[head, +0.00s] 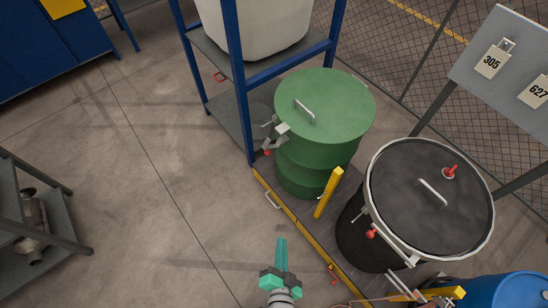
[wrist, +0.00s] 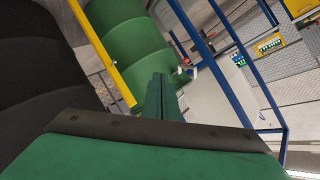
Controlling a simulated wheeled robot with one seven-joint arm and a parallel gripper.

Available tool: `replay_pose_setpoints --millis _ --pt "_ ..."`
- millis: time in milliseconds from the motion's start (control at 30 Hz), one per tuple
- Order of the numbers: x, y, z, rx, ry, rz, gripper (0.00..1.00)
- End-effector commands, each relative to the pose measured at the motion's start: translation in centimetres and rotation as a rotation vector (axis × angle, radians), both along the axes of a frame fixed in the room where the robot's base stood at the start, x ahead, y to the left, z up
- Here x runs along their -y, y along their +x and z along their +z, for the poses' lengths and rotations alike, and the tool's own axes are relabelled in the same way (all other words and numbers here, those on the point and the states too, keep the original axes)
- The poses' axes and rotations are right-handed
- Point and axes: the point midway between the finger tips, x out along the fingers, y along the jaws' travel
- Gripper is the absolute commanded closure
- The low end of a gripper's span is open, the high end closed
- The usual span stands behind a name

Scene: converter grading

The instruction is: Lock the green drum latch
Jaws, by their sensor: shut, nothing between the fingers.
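The green drum (head: 322,150) stands upright with a green lid and a metal handle on top. Its latch (head: 279,137) is a grey metal piece on the left rim, sticking outward, with a small red tip. I cannot tell whether it is locked. My gripper (head: 281,243) has teal fingers, is shut and empty, and is in front of the drum, apart from the latch. In the wrist view the shut fingers (wrist: 160,92) are in front of the drum (wrist: 132,45). A small pale piece with red at the drum's edge there may be the latch.
A black drum (head: 430,190) stands to the right, with a red-tipped latch. A yellow post (head: 328,193) and a yellow floor edge (head: 290,215) lie before the green drum. A blue rack (head: 240,100) stands close on its left. Open floor lies left.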

Motion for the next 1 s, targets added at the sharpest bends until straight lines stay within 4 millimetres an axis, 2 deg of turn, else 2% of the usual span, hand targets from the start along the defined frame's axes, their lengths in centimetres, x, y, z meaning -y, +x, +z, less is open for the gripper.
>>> replay_pose_setpoints --millis 33,100,300,467,600,700,800,1000 --pt "0.4 1.9 -1.3 -0.002 0.084 -0.033 1.0" --pt "0.7 4.2 -3.2 -0.013 0.218 -0.077 1.0" --pt "1.7 11.6 -6.7 -0.034 0.599 -0.183 1.0" --pt "2.4 18.0 -7.6 -0.049 0.906 -0.24 1.0" --pt "3.2 23.0 -7.0 -0.062 1.142 -0.265 1.0" --pt "3.6 25.6 -6.2 -0.068 1.268 -0.272 1.0" --pt "3.9 27.4 -5.5 -0.076 1.352 -0.272 1.0" --pt "4.1 28.5 -4.9 -0.083 1.411 -0.272 1.0"
